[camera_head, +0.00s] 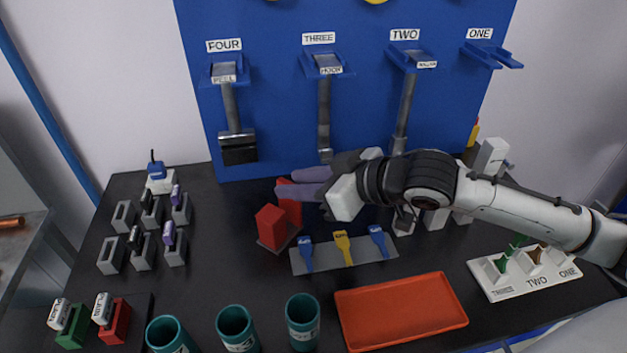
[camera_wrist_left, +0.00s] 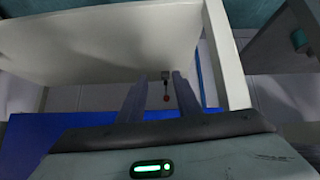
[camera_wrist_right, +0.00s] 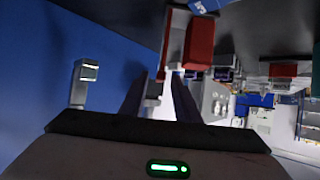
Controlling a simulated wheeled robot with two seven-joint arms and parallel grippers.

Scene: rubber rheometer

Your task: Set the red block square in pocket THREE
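A red block (camera_head: 270,227) stands on a small dark grey plate, left of the middle of the table. A second red piece (camera_head: 291,211) stands just behind it, partly covered by my right gripper (camera_head: 290,183). The right gripper's fingers are apart around or beside this piece; contact cannot be told. The right wrist view shows the red block (camera_wrist_right: 200,43) beyond the fingertips. The white pocket tray (camera_head: 530,284), labelled THREE, TWO and ONE, lies at the right; a green piece (camera_head: 514,247) shows at its back. My left gripper (camera_wrist_left: 155,85) is open and empty, outside the head view.
An orange-red tray (camera_head: 400,311) lies at the front. A grey strip (camera_head: 345,257) with blue and yellow tags is behind it. Several teal cups (camera_head: 302,322) stand front left. Grey blocks (camera_head: 143,253) stand far left. A blue board (camera_head: 275,75) with hanging tools rises behind.

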